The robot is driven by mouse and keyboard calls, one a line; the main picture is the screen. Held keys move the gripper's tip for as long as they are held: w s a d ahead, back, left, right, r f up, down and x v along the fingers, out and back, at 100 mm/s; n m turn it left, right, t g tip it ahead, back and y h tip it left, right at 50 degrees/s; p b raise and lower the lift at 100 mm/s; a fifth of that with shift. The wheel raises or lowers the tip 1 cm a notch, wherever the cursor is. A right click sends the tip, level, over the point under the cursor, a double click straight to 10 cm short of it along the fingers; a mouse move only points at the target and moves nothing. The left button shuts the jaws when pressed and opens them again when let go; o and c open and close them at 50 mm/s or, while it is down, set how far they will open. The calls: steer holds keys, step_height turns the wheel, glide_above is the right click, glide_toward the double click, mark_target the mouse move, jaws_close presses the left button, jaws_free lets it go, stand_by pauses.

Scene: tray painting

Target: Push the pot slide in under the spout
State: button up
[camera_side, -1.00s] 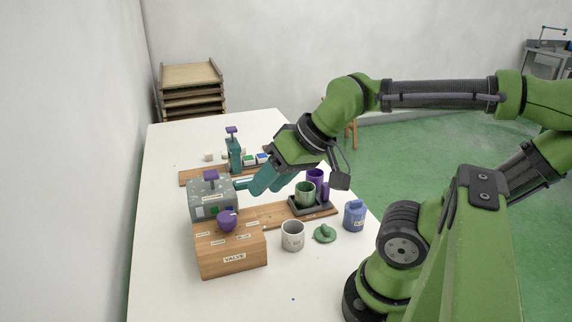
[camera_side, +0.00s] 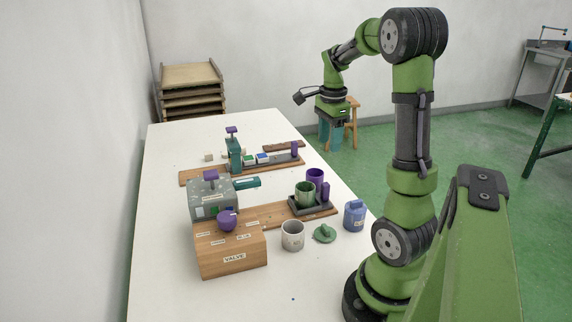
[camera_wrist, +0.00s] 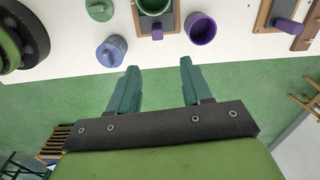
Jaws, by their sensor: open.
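The pot slide (camera_side: 327,210) is a dark tray at the right end of a wooden board, with a purple upright handle (camera_side: 325,192). A green pot (camera_side: 304,194) stands in it. The teal spout (camera_side: 247,183) sticks out of the grey tank box (camera_side: 212,205), left of the pot and apart from it. In the wrist view the slide's handle (camera_wrist: 157,31) and part of the green pot show at the top edge. My gripper (camera_side: 337,133) is open and empty, raised beyond the table's right edge, away from the slide. Its two teal fingers (camera_wrist: 159,68) point toward the table.
A purple cup (camera_side: 315,177) stands beside the slide. A blue jar (camera_side: 354,216), a green lid (camera_side: 324,233) and a speckled cup (camera_side: 292,236) stand nearby. A wooden valve box (camera_side: 232,250) with a purple knob is in front. Another board with a slide (camera_side: 280,161) lies behind.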

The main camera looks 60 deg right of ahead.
mark_target(326, 183)
steer(key=shift+m, duration=0.5)
steer(key=f, duration=1.6)
steer(key=shift+a+f, duration=0.2)
steer(key=shift+f, duration=0.2)
jaws_close()
